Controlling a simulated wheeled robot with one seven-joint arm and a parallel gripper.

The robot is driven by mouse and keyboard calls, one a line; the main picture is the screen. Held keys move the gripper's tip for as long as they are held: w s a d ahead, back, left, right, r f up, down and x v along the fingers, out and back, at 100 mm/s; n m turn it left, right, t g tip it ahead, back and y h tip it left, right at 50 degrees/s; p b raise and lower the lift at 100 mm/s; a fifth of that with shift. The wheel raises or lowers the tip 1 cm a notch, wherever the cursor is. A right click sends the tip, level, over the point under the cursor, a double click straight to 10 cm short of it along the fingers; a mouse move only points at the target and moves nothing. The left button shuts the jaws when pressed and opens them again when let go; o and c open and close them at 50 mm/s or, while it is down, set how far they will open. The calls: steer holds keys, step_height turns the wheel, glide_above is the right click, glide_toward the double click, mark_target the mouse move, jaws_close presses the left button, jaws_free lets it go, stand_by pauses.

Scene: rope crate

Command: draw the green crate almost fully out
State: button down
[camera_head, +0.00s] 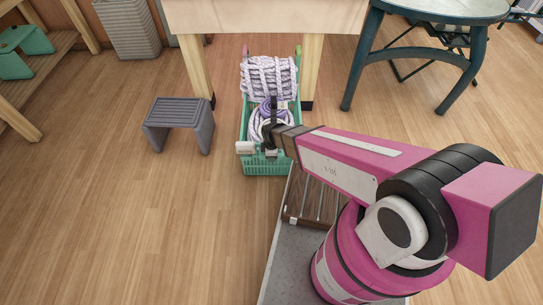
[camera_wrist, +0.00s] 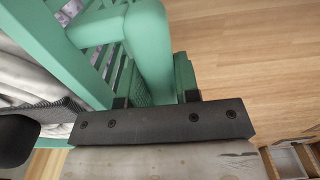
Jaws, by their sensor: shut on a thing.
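The green crate (camera_head: 267,169) is on the wooden floor between the two front legs of a wooden table. Its front part sticks out in front of the table and its far end reaches back between the legs. Coils of pale and purple rope lie in it, with a large bundle (camera_head: 268,78) at the back. My gripper (camera_head: 269,151) is at the crate's near end. In the wrist view the dark jaws of my gripper (camera_wrist: 156,98) are shut on a green part of the crate (camera_wrist: 150,45). The fingertips are partly hidden.
The wooden table (camera_head: 265,18) stands over the crate's far end. A grey step stool (camera_head: 178,112) is to the left of the crate. A round green table (camera_head: 430,12) is at the right. The floor to the left front is clear.

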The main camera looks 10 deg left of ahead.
steer(key=shift+s, duration=0.1)
steer(key=c, duration=0.8)
jaws_free()
steer(key=shift+c, duration=0.2)
steer(key=shift+r, duration=0.15)
step_height(320, 180, up, 11)
steer(key=shift+f, duration=0.2)
steer(key=shift+d, duration=0.1)
